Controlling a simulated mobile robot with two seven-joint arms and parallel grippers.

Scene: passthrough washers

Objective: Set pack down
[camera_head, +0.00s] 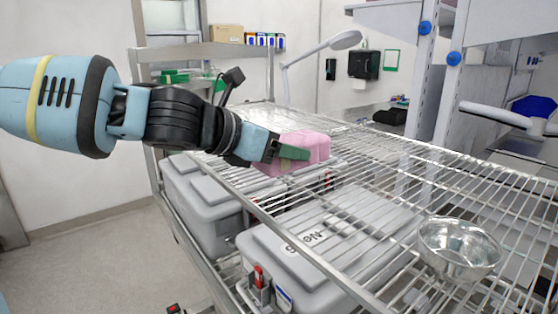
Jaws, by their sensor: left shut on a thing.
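The pink pack (310,146) is at the left part of the wire shelf, at about the level of its top surface. My left gripper (290,153) comes in from the left and is shut on the pack at its near left side. A dark green finger lies against the pack's face. The pack's underside is partly hidden, so I cannot tell whether it rests on the wires. The wire shelf (390,165) runs from the back left to the front right. My right gripper is not in view.
A shiny metal bowl (458,247) stands on the shelf at the right. Grey lidded bins (330,235) sit on the level below. A white lamp (345,40) stands behind. The shelf between the pack and the bowl is clear.

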